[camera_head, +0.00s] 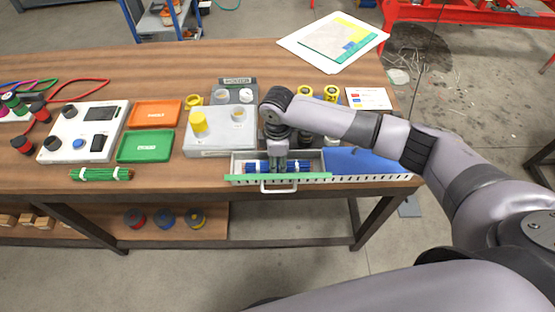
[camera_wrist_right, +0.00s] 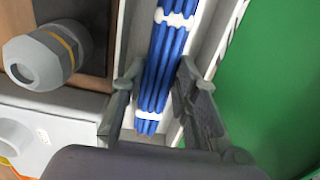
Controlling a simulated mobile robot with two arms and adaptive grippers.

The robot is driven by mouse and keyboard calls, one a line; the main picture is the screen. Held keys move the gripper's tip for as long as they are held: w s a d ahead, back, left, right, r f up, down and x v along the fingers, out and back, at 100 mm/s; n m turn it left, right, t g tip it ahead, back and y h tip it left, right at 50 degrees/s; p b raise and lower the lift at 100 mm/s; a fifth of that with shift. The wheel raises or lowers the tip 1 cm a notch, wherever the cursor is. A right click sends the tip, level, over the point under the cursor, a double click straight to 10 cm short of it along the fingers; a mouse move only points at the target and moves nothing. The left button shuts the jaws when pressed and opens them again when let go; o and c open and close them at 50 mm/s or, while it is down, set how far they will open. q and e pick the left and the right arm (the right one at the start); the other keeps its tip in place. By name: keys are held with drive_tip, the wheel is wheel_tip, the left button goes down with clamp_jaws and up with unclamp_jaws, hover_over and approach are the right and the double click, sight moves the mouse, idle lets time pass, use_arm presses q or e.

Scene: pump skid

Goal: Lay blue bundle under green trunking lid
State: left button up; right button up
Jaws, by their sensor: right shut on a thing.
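The blue bundle (camera_head: 258,167), strapped with white ties, lies lengthwise in the light grey trunking (camera_head: 235,158) at the table's front edge. It also shows in the right wrist view (camera_wrist_right: 165,60), between the channel walls. The green trunking lid (camera_head: 300,177) shows as a narrow strip along the trunking's front side; in the wrist view it is a broad green face (camera_wrist_right: 275,80) beside the channel, not over the bundle. My right gripper (camera_head: 278,166) points down into the trunking, shut on the bundle; its fingers (camera_wrist_right: 160,80) straddle it. My left gripper is not in view.
A grey box (camera_head: 215,142) with cable glands stands close behind and left. A green bundle (camera_head: 101,174), a green tray (camera_head: 146,146) and an orange tray (camera_head: 155,113) lie further left.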

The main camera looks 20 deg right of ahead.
drive_tip(key=o, duration=1.1)
wheel_tip(320, 180, up, 12)
idle(0.4)
idle(0.4)
